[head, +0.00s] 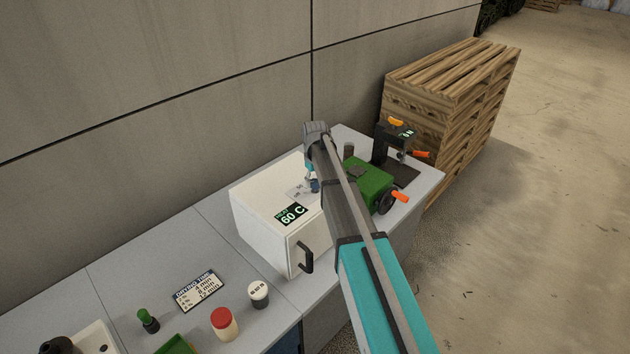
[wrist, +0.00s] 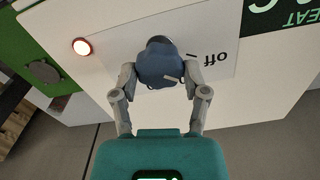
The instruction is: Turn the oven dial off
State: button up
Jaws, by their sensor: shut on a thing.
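The white oven (head: 262,207) stands on the grey bench, with a dark display reading 60 C (head: 292,214) on its top. The blue-grey dial (wrist: 160,64) is on the oven's white panel, beside the printed word "off" (wrist: 215,58), which appears upside down in the wrist view. My gripper (wrist: 161,75) is shut on the dial, one finger on each side. A short pale mark shows on the dial; its exact setting is hard to tell. In the head view the dial (head: 314,186) is small and partly hidden by my arm.
A lit reddish lamp (wrist: 82,46) is on the panel. A green machine (head: 376,185) and a dark press (head: 392,150) stand beyond the oven. A red-lidded jar (head: 224,324), white-lidded jar (head: 258,294) and drying-time sign (head: 199,290) are nearer. Stacked pallets (head: 450,100) stand behind.

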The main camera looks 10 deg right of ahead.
jog(key=shift+n, duration=0.8)
jog(key=o, duration=1.1)
jog(key=shift+o, duration=0.2)
